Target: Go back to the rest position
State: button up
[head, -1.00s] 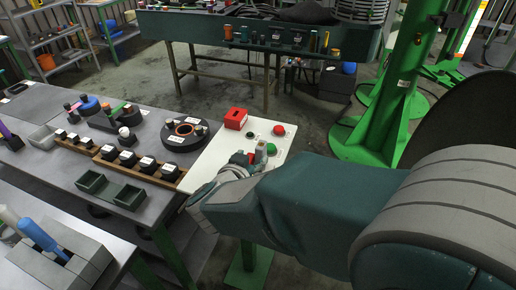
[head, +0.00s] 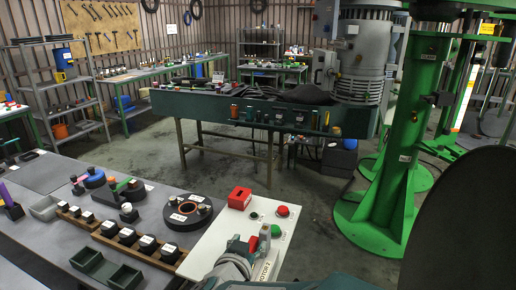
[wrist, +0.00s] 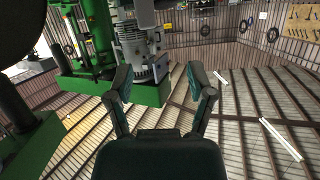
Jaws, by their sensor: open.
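In the wrist view my gripper (wrist: 160,82) has its two dark fingers spread apart with nothing between them. In the head view the end of my arm (head: 240,262) shows at the bottom edge, over or in front of the white control panel (head: 228,228). My arm hides the lower part of the panel. I cannot tell from the head view how far apart the arm's end and the panel are.
A grey table (head: 60,228) at left holds a round black part (head: 187,212), a wooden rack (head: 118,241) of labelled black pieces and a green tray (head: 104,269). A green column (head: 404,160) stands at right. A dark green bench (head: 215,108) stands behind; floor between is clear.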

jog(key=s+d+r+n+g+y, duration=0.2)
jog(key=d+r+n+y, duration=0.2)
jog(key=r+y, duration=0.3)
jog(key=s+d+f+g+h, duration=0.1)
jog(key=s+d+f+g, duration=0.1)
jog(key=s+d, duration=0.5)
jog(key=s+d+f+g+h, duration=0.2)
jog(key=s+d+f+g, duration=0.1)
jog(key=s+d, duration=0.4)
jog(key=shift+s+f+g+h, duration=0.25)
jog(key=shift+s+g+h, duration=0.05)
jog(key=shift+s+g, duration=0.35)
